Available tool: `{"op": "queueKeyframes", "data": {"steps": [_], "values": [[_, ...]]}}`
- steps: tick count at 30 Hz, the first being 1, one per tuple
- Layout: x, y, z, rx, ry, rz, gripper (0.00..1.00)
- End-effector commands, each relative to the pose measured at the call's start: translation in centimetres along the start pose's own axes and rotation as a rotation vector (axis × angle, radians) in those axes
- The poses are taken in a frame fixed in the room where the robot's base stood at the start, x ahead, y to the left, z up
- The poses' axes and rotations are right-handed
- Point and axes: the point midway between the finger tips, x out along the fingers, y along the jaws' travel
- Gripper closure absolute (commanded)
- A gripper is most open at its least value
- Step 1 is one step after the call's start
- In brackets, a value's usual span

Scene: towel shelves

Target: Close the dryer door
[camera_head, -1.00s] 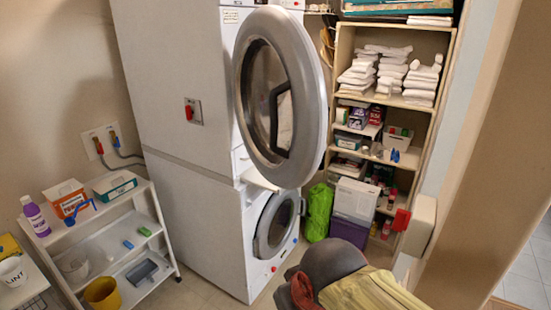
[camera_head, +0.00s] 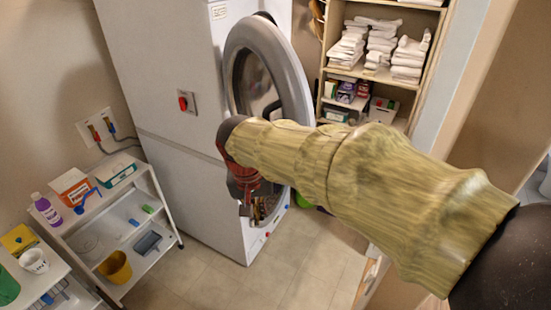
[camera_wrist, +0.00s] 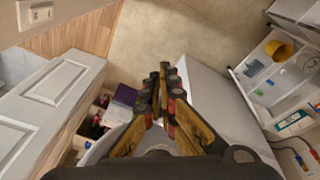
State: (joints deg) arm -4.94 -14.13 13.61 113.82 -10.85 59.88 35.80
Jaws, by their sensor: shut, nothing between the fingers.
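The dryer is the upper part of a tall white stack (camera_head: 150,60). Its round dryer door (camera_head: 287,62), with a grey rim and dark glass, stands swung open in the head view. My arm in its yellow-green sleeve crosses in front of the lower part of the door. My gripper (camera_head: 247,203) points down below the door, in front of the lower machine; I cannot tell whether it touches anything. In the wrist view my gripper (camera_wrist: 162,72) has its fingers together with nothing between them. I cannot make out the dryer door in the wrist view.
A white cart (camera_head: 183,240) with bottles and boxes stands at the left, with a yellow bucket (camera_head: 116,267) on it. A shelf unit (camera_head: 436,50) with folded white towels stands behind the door. Tiled floor (camera_head: 290,262) is clear in front of the stack.

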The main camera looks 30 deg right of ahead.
Motion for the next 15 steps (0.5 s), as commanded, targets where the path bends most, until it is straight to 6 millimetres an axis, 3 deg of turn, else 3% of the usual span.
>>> {"op": "queueKeyframes", "data": {"steps": [1,6,15], "values": [[-1.5,-0.3,-1.3,0.045,-0.009,0.020,1.00],[-3.7,-1.2,-5.4,0.273,-0.010,0.099,1.00],[-5.9,-1.8,-10.8,0.769,0.062,0.210,1.00]]}}
